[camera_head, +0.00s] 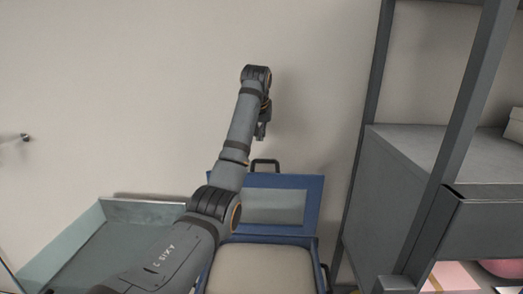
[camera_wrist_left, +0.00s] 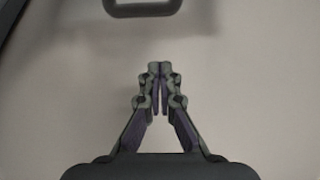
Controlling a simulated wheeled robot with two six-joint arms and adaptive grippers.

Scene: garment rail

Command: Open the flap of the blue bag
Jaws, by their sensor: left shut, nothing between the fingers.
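The blue bag (camera_head: 315,244) stands low in the middle of the head view, partly behind my left arm. Its blue-edged flap (camera_head: 313,203) stands raised at the back, showing a grey inner panel, and the beige inside of the bag is exposed. A dark handle (camera_head: 265,161) tops the flap; a dark loop that looks like this handle (camera_wrist_left: 143,12) shows at the top of the left wrist view. My left gripper (camera_head: 261,136) is above the handle, apart from it. Its fingertips (camera_wrist_left: 159,68) are together and empty. My right gripper is out of view.
A grey open-topped tray or bin (camera_head: 145,211) is left of the bag. A grey shelf unit (camera_head: 395,190) with dark posts stands close on the right. A plain wall (camera_head: 150,90) is behind, with clear room above the bag.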

